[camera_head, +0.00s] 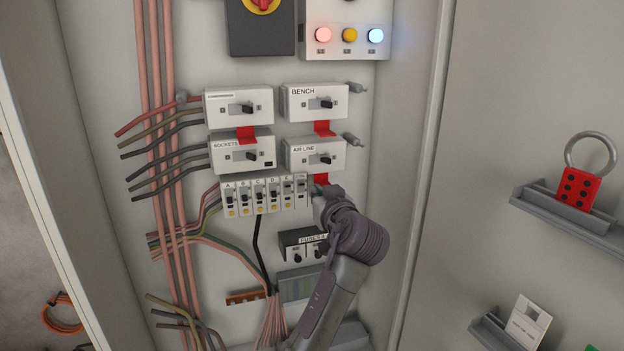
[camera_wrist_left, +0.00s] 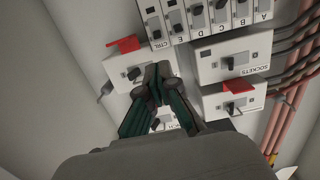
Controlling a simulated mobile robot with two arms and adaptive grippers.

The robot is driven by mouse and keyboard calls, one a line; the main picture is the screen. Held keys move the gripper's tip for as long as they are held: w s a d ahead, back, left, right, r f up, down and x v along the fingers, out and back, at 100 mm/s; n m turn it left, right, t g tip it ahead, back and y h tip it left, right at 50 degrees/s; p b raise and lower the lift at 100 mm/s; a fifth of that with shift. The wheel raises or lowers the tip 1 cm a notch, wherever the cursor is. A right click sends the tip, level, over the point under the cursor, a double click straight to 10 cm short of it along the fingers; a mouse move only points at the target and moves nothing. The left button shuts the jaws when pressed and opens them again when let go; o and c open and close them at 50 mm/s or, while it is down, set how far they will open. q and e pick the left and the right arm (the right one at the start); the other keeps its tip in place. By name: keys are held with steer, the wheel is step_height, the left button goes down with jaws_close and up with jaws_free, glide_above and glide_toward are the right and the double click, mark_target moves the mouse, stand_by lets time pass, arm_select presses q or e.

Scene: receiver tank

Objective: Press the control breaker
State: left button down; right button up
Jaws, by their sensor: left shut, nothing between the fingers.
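The control breaker, labelled CTRL (camera_head: 301,192), is the rightmost of the white breaker row, beside breakers A to E. In the left wrist view, which is turned upside down, the CTRL breaker (camera_wrist_left: 155,27) is at the top, with its dark toggle visible. My left gripper (camera_head: 328,196) is just right of the row's right end in the head view. In the left wrist view its fingertips (camera_wrist_left: 158,74) are together and empty, in front of the AIR LINE switch box and apart from the CTRL breaker in the picture. The gap in depth is unclear. My right gripper is not in view.
The BENCH (camera_head: 314,102), AIR LINE (camera_head: 301,158) and SOCKETS (camera_head: 232,153) switch boxes sit above the row, with red tabs between some boxes. A fuse block (camera_head: 300,244) is below. Cables run down the left. A shelf with a red padlock (camera_head: 577,187) is at right.

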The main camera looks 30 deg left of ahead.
mark_target(302, 177)
arm_select(q)
steer(key=shift+w, duration=0.1)
steer(key=p+x, duration=0.4)
steer(key=x, duration=0.4)
steer(key=shift+w+a+r, duration=0.1)
steer(key=shift+w+a, duration=0.15)
steer(key=shift+a, duration=0.05)
steer(key=shift+w+a+f, duration=0.2)
steer(key=shift+w+a, duration=0.2)
steer(key=shift+a, duration=0.05)
